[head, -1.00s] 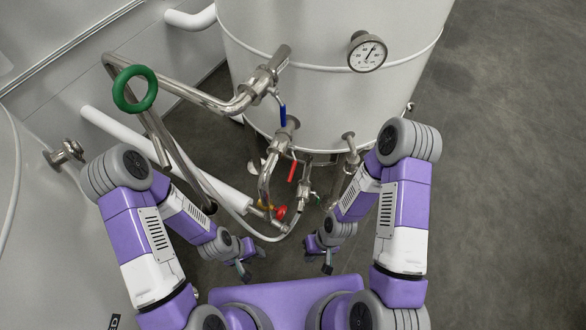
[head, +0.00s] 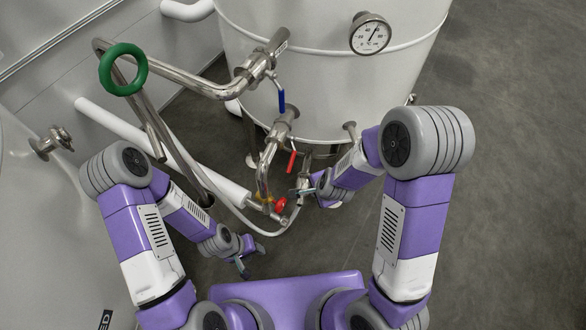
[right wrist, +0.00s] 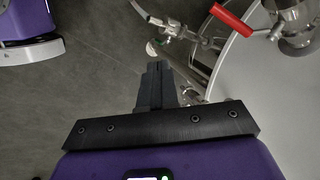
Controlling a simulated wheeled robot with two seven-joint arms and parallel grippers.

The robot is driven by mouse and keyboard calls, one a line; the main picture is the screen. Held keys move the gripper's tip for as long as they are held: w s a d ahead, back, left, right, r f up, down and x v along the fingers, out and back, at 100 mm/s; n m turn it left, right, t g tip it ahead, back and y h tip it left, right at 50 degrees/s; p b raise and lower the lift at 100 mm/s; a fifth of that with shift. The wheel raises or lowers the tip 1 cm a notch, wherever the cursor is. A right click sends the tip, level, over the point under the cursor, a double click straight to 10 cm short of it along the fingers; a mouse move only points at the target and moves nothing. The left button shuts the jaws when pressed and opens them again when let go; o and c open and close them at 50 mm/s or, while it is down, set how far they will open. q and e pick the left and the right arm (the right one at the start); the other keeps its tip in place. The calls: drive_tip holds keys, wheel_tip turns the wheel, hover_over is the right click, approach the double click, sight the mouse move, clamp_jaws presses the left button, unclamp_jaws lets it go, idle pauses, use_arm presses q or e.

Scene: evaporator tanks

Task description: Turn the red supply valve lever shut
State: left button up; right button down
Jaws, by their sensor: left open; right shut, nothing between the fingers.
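The red lever (head: 292,162) hangs on a steel valve at the front of the white tank. It also shows at the top of the right wrist view (right wrist: 232,18), above and right of the fingers. My right gripper (head: 296,192) is just below the lever in the head view, and the two look apart. In the right wrist view its fingers (right wrist: 157,70) are shut together with nothing between them. My left gripper (head: 246,266) is open and empty, lower left of the valves; its fingertips are small in the picture.
A blue lever (head: 281,98) is on the valve above. A round red knob (head: 280,205) sits on the low pipe near my right gripper. A green handwheel (head: 123,69) and a gauge (head: 370,34) are higher up. Grey floor (head: 490,200) is clear at the right.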

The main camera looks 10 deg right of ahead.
drive_tip(key=w+a+r+m+t+b, duration=0.2)
drive_tip(key=w+a+r+m, duration=0.15)
drive_tip(key=r+m, duration=0.35)
drive_tip(key=b, duration=0.6)
approach(291, 164)
drive_tip(key=shift+y, duration=0.4)
drive_tip(key=x, duration=0.6)
drive_tip(key=shift+d+f, duration=0.3)
drive_tip(key=shift+d, duration=0.05)
drive_tip(key=shift+w+a+f, duration=0.1)
drive_tip(key=shift+w+f, duration=0.15)
drive_tip(key=shift+f, duration=0.05)
drive_tip(key=shift+b, duration=0.3)
